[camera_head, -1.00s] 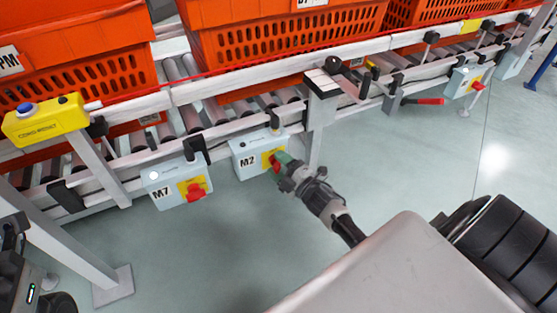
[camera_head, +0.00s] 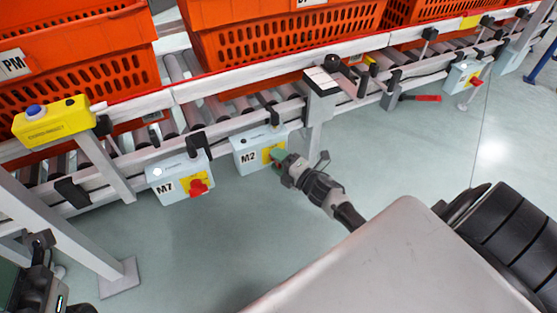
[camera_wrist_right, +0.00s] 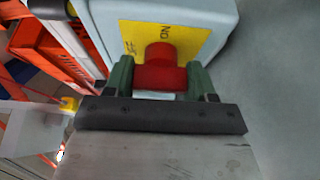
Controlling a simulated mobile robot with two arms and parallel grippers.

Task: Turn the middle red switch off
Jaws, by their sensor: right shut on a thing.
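The M2 switch box (camera_head: 249,155) hangs from the conveyor frame, light grey-blue with a yellow plate. My right gripper (camera_head: 278,160) is at its front and hides most of its red switch in the head view. In the right wrist view, the red switch (camera_wrist_right: 160,70) sits between the green fingertips of my right gripper (camera_wrist_right: 160,80), which is shut on it. The yellow plate (camera_wrist_right: 190,36) around it carries an ON mark and a second, less clear mark. My left gripper cannot be made out.
A yellow button box (camera_head: 50,121) is farther left. Orange totes (camera_head: 80,85) stand on the rollers above. Another switch box (camera_head: 462,75) is at the far right. The floor below is clear.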

